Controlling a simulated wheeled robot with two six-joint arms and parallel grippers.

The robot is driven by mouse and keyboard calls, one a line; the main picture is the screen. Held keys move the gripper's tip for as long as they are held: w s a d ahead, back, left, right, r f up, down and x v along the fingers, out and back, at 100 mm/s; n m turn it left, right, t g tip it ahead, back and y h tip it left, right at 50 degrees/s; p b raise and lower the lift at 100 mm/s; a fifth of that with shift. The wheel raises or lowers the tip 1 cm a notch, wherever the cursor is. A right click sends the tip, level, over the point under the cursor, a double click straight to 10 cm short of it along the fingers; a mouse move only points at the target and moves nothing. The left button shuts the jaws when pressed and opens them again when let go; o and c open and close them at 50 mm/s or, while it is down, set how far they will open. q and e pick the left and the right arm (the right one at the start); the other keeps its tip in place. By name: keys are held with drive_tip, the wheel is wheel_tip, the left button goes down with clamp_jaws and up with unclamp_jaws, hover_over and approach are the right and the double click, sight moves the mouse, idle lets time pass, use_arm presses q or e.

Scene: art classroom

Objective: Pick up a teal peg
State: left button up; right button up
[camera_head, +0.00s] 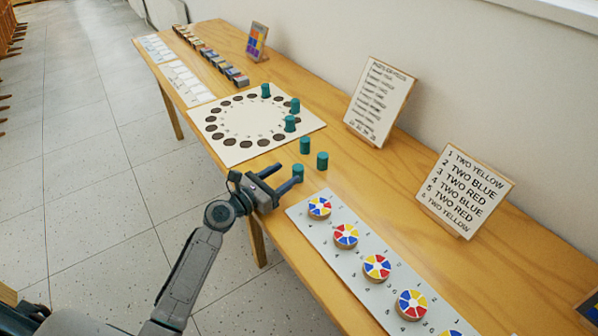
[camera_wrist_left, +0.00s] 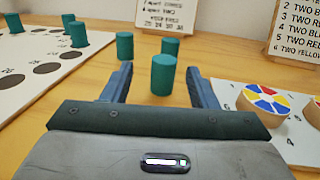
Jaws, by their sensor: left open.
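Three teal pegs stand upright on the bare wood: the nearest peg (camera_head: 298,172), a second peg (camera_head: 322,160) and a third peg (camera_head: 305,146). Three more teal pegs, such as one peg (camera_head: 290,124), stand on the white board (camera_head: 238,159) with a ring of dark spots. My left gripper (camera_head: 284,177) is open and empty, low beside the nearest peg. In the left wrist view the nearest peg (camera_wrist_left: 162,80) stands ahead, between the lines of the two fingers. The two other loose pegs (camera_wrist_left: 125,47) (camera_wrist_left: 171,46) stand behind it. My right gripper is not in view.
A pale strip with coloured discs (camera_head: 346,235) lies toward the front right. Sign cards (camera_head: 379,101) (camera_head: 465,190) stand along the wall side. A row of small blocks (camera_head: 213,57) and white sheets (camera_head: 184,82) lie at the far end of the table (camera_head: 352,188).

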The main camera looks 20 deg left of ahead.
sight(294, 170)
use_arm(q)
drive_tip(key=x, duration=0.5)
drive_tip(key=shift+d+p, duration=0.3)
drive_tip(key=shift+d, duration=0.1)
drive_tip(key=c, duration=1)
